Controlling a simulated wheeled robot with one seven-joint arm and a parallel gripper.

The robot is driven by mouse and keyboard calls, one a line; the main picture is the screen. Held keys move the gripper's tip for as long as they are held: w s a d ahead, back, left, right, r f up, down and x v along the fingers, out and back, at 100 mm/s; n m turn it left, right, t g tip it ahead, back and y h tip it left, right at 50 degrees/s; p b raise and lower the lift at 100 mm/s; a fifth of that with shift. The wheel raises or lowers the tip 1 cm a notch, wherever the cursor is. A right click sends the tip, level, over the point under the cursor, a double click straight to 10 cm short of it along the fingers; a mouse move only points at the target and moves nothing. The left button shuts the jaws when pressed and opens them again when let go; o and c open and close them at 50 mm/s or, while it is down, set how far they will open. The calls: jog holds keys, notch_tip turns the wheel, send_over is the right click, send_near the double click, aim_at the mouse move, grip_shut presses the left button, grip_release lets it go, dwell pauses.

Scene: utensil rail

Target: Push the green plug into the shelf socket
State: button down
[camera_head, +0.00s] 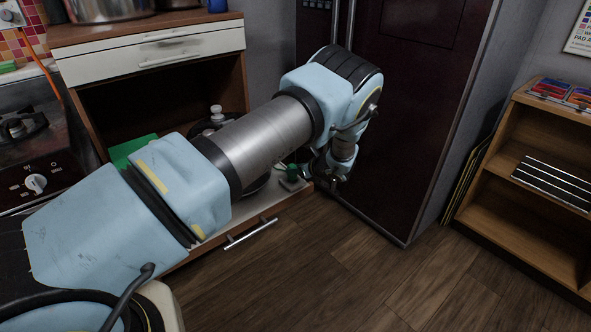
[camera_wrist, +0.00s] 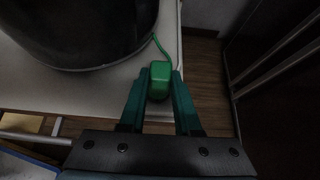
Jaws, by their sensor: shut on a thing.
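The green plug (camera_wrist: 159,76) sits between the two teal fingers of my gripper (camera_wrist: 159,88), which is shut on it. A thin green cord (camera_wrist: 162,48) runs up from it in the wrist view. In the head view the plug (camera_head: 292,170) shows as a small green shape above the pale shelf, left of my gripper (camera_head: 312,174). A small grey block (camera_head: 292,184), perhaps the socket, shows just below the plug. I cannot tell whether the plug touches it or is in it. In the wrist view no socket opening shows.
A dark round pot (camera_wrist: 85,30) stands on the pale shelf (camera_wrist: 110,85), close to the plug's left. The shelf's right edge lies just beside the gripper. A dark refrigerator (camera_head: 400,110) stands to the right. A drawer handle (camera_head: 250,234) sticks out below the shelf.

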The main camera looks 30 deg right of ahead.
jog(key=shift+f+b, duration=0.75)
jog(key=shift+f, duration=0.15)
jog(key=c, duration=0.5)
grip_release()
jog(key=shift+c, duration=0.2)
jog(key=b+v, duration=0.1)
jog(key=v, duration=0.9)
jog(key=shift+s+r, duration=0.2)
jog(key=shift+s, duration=0.15)
jog(key=shift+d, duration=0.1)
